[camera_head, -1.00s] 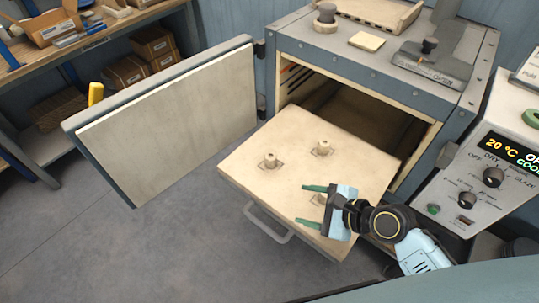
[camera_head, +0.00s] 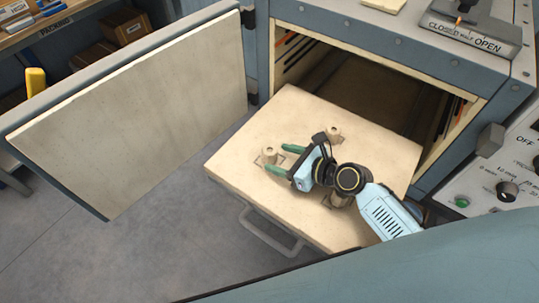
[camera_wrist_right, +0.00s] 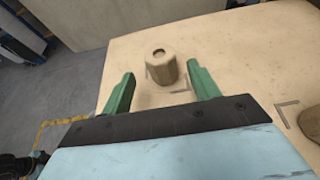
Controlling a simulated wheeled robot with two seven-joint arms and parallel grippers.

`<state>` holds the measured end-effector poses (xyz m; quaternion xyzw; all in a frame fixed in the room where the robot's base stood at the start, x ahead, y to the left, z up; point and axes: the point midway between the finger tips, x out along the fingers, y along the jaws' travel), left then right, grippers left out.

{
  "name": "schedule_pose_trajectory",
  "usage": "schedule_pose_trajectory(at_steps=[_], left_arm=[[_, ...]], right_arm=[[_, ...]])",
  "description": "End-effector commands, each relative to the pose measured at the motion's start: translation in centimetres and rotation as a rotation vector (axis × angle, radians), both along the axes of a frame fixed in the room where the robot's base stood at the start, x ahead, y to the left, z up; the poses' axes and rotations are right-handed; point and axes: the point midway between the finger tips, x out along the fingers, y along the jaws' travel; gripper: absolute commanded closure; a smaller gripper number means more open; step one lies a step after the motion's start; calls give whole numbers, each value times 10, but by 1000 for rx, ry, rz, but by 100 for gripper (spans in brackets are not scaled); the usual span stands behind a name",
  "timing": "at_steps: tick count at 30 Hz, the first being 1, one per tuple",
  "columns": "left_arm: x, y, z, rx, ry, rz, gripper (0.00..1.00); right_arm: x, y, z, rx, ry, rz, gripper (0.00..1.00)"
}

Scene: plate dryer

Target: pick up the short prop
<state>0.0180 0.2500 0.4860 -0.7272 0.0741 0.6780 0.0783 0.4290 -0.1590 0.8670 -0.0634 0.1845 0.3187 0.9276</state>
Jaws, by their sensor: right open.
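Short tan props stand on the pulled-out shelf (camera_head: 235,160). One prop (camera_head: 269,154) is at the left, just ahead of my right gripper's fingertips. Another prop (camera_head: 333,134) stands behind the gripper, and a third (camera_head: 337,199) is partly hidden under my wrist. My right gripper (camera_head: 281,158) is open, with green fingers pointing left. In the right wrist view, the nearest prop (camera_wrist_right: 162,67) stands upright between and slightly beyond the open fingers (camera_wrist_right: 160,92), apart from both. Another prop (camera_wrist_right: 312,124) is cut off at the right edge. My left gripper is not in view.
The open door (camera_head: 150,110) stands to the left of the shelf. The dryer opening (camera_head: 370,90) is behind, its frame at the right. A handle (camera_head: 272,235) juts from the shelf's front. A control panel (camera_head: 505,175) is at the right.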

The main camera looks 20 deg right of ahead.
Motion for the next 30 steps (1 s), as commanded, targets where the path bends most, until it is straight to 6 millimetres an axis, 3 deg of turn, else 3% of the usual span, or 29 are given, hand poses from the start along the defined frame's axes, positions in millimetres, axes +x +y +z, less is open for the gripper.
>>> schedule_pose_trajectory(at_steps=[7,16,25,30], left_arm=[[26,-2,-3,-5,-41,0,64],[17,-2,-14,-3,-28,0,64],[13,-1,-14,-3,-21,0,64],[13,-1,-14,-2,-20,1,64]], right_arm=[[15,11,-7,1,-1,0,39],[48,34,-20,0,-1,0,39],[51,37,-21,0,0,1,39],[51,37,-21,0,0,1,60]])
